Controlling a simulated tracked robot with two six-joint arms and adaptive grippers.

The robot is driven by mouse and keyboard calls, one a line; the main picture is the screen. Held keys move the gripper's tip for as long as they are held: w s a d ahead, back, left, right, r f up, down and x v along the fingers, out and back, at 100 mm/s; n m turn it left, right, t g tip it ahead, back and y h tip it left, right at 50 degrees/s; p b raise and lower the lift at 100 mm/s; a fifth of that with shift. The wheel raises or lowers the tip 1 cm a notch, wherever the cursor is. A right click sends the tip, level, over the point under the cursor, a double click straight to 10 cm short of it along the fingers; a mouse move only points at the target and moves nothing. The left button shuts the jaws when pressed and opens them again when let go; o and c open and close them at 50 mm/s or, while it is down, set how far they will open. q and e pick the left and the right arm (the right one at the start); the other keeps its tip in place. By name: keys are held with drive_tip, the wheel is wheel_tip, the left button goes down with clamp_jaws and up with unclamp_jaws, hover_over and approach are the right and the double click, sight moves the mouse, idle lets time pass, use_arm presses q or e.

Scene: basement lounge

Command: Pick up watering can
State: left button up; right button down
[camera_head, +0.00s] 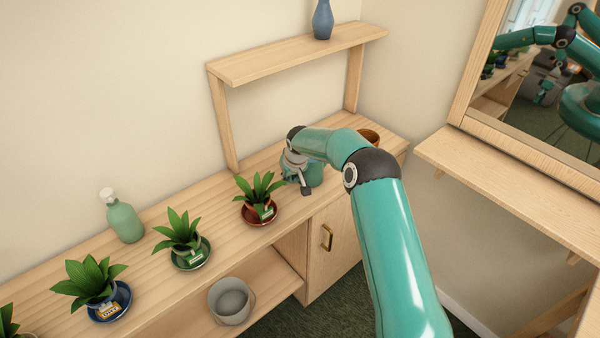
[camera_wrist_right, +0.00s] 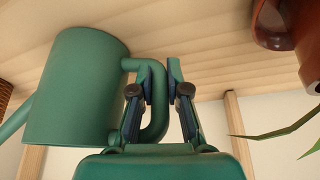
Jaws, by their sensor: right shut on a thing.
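The green watering can (camera_wrist_right: 75,88) fills the left of the right wrist view, its curved handle between my fingers and its spout going off to the left. In the head view, part of the watering can (camera_head: 317,174) shows on the wooden sideboard, mostly hidden behind my right wrist and gripper. My right gripper (camera_wrist_right: 161,90) is shut on the handle; it also shows in the head view (camera_head: 304,188). I cannot tell whether the can touches the wood. My left gripper is not in view.
A potted plant in a reddish saucer (camera_head: 262,214) stands close left of the can. More plants and a green bottle (camera_head: 125,222) stand further left. A brown pot (camera_head: 369,137) is behind my arm. A raised shelf (camera_head: 300,52) with a blue vase (camera_head: 323,20) stands behind.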

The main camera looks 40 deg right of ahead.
drive_tip(key=shift+r, duration=0.2)
wheel_tip(320, 180, up, 20)
drive_tip(key=shift+f, duration=0.15)
idle(0.3)
drive_tip(key=c, duration=1.7)
unclamp_jaws()
clamp_jaws()
